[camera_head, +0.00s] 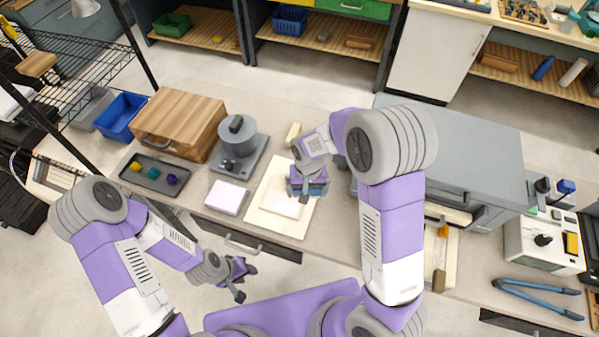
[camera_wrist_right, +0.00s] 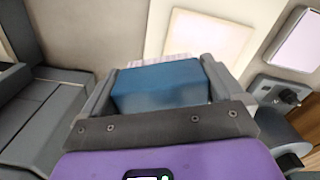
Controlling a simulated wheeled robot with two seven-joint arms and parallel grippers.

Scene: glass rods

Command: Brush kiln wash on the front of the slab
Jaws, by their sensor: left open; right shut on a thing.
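The pale, nearly square slab (camera_head: 281,205) lies flat on a cream board (camera_head: 262,215) on the worktop; it also shows in the right wrist view (camera_wrist_right: 208,46). My right gripper (camera_head: 309,188) is above the slab's right side and hides part of it. It is shut on the blue handle of a brush (camera_wrist_right: 163,88), whose pale bristles (camera_wrist_right: 160,60) stick out beyond the fingers. I cannot tell whether the bristles touch the slab. My left gripper (camera_head: 241,282) is open and empty, off the front edge of the worktop. I cannot make out any kiln wash.
A white stack (camera_head: 227,197) lies left of the board. Behind it are a grey device (camera_head: 238,150) and a wooden box (camera_head: 180,122). A dark tray (camera_head: 154,175) holds coloured balls. A large grey kiln-like box (camera_head: 470,150) stands right of my right arm.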

